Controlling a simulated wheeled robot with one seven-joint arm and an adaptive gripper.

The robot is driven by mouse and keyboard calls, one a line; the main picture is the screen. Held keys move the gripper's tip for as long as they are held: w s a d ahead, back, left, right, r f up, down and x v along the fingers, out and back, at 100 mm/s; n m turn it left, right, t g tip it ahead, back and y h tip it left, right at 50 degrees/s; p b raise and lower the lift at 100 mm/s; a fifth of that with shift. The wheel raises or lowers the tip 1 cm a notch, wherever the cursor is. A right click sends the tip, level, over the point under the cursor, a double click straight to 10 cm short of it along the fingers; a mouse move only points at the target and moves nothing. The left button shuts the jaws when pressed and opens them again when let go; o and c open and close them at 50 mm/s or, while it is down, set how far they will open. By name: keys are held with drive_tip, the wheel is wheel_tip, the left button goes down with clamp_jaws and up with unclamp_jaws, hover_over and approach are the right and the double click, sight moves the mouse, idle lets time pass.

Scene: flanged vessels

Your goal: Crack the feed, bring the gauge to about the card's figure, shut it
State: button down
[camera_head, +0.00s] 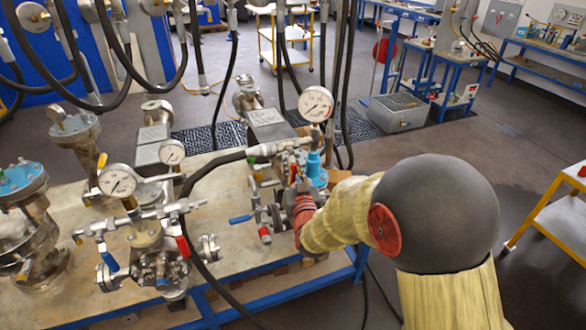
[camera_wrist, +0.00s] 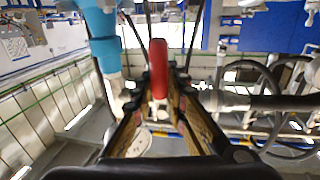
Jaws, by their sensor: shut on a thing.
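My gripper (camera_wrist: 159,84) is shut on a red valve handle (camera_wrist: 158,66), which stands up between the two fingers in the wrist view. A black hose joins the fitting (camera_head: 270,149) below the gauge. Light-blue pipework (camera_wrist: 106,50) shows left of the handle in the wrist view. I cannot make out the card.
Other vessels with gauges (camera_head: 117,181) and (camera_head: 172,152) stand left on the bench (camera_head: 225,215). A blue lever (camera_head: 240,219) juts out left of my gripper. Black hoses hang around the bench.

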drive_tip(key=shift+s+a+m+g+b, duration=0.15)
drive_tip(key=shift+a+m+b, duration=0.15)
drive_tip(key=shift+m+b, duration=0.4)
drive_tip(key=shift+s+a+m+g+b, duration=0.15)
drive_tip(key=shift+a+m+b, duration=0.1)
drive_tip(key=shift+m+b, duration=0.4)
drive_tip(key=shift+w, duration=0.15)
drive_tip(key=c, duration=1.8)
unclamp_jaws()
drive_tip(key=shift+r, duration=0.1)
drive_tip(key=s+d, duration=0.1)
drive_tip(key=s, duration=1.1)
drive_tip(key=shift+r, duration=0.25)
